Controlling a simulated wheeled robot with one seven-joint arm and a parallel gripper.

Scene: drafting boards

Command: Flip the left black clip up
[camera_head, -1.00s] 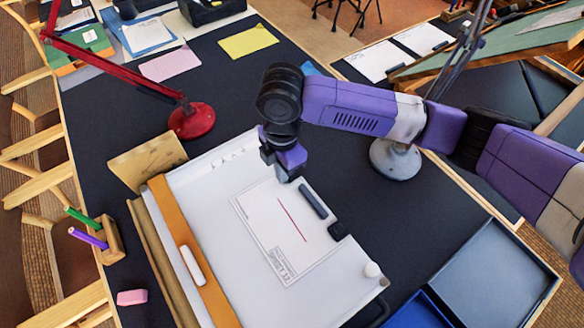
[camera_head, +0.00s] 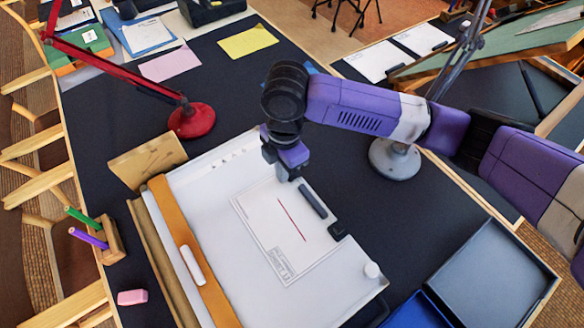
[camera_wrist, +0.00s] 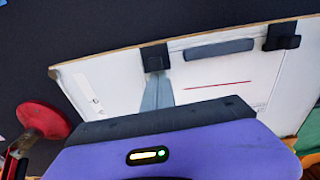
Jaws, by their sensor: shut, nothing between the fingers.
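The white drawing board (camera_head: 215,262) lies on the dark table with a sheet (camera_head: 272,243) on it. Two black clips sit at its far edge in the wrist view. The left black clip (camera_wrist: 155,57) lies flat over the edge, just beyond my fingertips. The right black clip (camera_wrist: 282,36) also shows in the head view (camera_head: 337,231). My gripper (camera_wrist: 157,77) is shut and empty, its tips close to the left clip; I cannot tell if they touch. In the head view my gripper (camera_head: 291,178) hides the left clip.
A dark bar (camera_head: 313,201) lies between the clips, beside a red line. A red lamp base (camera_head: 191,121) and a grey lamp base (camera_head: 394,159) stand nearby. Blue-grey trays (camera_head: 488,275) are at lower right. Dark tabletop around the board's far edge is clear.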

